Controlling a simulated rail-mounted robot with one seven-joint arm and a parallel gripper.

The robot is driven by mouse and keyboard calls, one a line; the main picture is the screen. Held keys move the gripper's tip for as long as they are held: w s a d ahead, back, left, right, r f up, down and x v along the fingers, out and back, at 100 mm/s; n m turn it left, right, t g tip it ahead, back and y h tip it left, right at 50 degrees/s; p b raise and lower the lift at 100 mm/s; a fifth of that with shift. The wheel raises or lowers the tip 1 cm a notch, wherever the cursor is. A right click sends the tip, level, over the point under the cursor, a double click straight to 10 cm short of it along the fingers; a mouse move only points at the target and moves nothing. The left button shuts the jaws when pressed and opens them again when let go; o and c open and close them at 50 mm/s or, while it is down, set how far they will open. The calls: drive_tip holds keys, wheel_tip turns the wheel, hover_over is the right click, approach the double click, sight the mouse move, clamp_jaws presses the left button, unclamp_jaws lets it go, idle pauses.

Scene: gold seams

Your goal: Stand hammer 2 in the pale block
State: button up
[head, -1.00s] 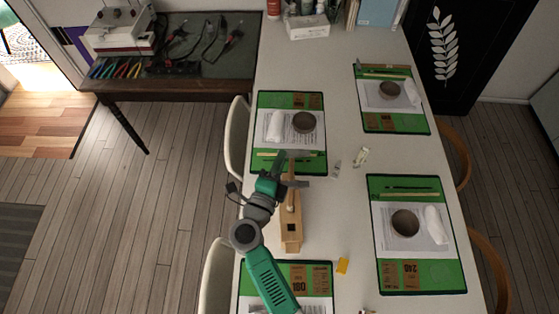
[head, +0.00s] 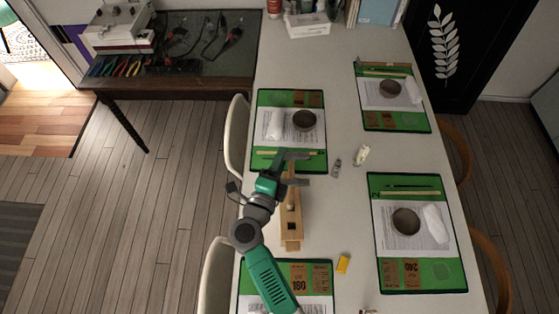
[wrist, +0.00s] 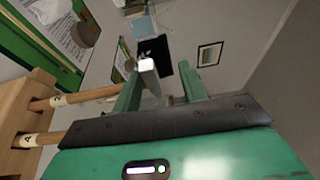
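The pale block (head: 290,243) stands on the long table, with a dark square hole in its near part. In the wrist view the block (wrist: 15,115) is at the left edge. Two wooden handles run from it. Hammer 2 (wrist: 85,96), with a "2" on its handle, reaches between my fingers, where a metal head shows. It appears seated in the block, but its foot is not clearly seen. The lower handle (wrist: 38,139) passes behind my gripper. My gripper (head: 293,167) is above the block's far end. In the wrist view its fingers (wrist: 162,92) are apart, around the hammer's head.
The table's middle strip is mostly clear.

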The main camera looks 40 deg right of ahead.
idle(0.5)
drive_tip(key=p+v, duration=0.3)
drive_tip(key=v, duration=0.6)
drive_tip(key=shift+p, duration=0.35)
drive_tip(key=shift+r, duration=0.15)
wheel_tip(320, 180, up, 6)
drive_tip(key=p, duration=0.6)
